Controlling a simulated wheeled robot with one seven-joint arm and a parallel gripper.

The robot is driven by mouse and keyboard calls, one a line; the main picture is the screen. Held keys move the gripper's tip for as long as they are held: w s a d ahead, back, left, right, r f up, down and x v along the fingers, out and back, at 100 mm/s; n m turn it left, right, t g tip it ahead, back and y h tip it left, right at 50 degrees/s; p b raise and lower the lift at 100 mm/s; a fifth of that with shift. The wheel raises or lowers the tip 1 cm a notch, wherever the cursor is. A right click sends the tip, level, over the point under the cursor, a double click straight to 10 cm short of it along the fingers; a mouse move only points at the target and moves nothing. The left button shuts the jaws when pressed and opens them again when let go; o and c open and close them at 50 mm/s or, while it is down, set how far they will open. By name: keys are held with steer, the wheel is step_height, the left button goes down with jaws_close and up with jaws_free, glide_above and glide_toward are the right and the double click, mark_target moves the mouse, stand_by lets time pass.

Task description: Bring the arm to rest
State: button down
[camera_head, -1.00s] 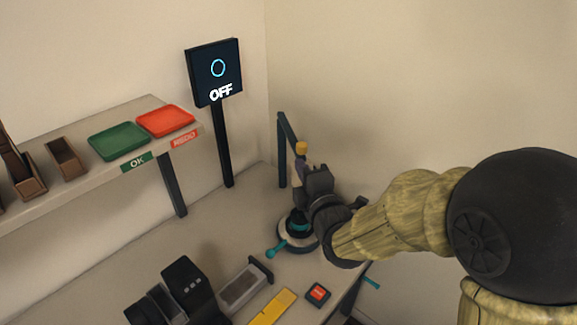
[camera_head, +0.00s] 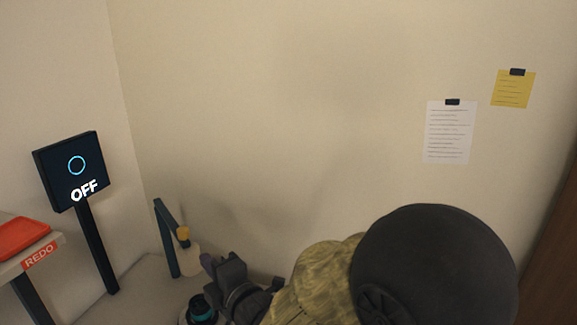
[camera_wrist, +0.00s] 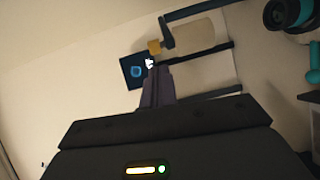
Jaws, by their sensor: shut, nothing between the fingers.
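My gripper (camera_wrist: 158,85) is shut and empty in the wrist view, its narrow fingers pressed together and pointing toward the display sign. In the head view my arm reaches in from the lower right, and the dark wrist sits low in the middle. The fingertips are hard to make out there. A dark stand (camera_head: 166,238) with a yellow-orange tip is just behind and left of the wrist. A dark and teal round fixture (camera_head: 201,309) is below left of the wrist, partly cut off by the frame.
A black sign (camera_head: 72,170) on a post reads OFF with a blue ring. A red tray (camera_head: 20,236) sits on a shelf marked REDO at the left edge. A white sheet (camera_head: 449,132) and a yellow note (camera_head: 513,88) hang on the wall. The bench (camera_head: 135,300) is mostly out of frame.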

steer(key=w+d+f+m+g+h+p, duration=0.1)
steer(key=w+d+m+h+p, duration=0.2)
steer(key=d+m, duration=0.45)
steer(key=w+d+f+m+g+h+p, duration=0.15)
steer(key=d+m+h, duration=0.35)
steer(key=d, duration=0.6)
steer(key=s+d+m+g+h+p, duration=0.4)
steer(key=s+d+m+g+p, duration=0.2)
steer(key=s+d+m, duration=0.7)
steer(key=d+f+m, duration=0.1)
steer(key=d, duration=0.3)
steer(key=shift+g+h, duration=0.35)
steer(key=shift+h, duration=0.05)
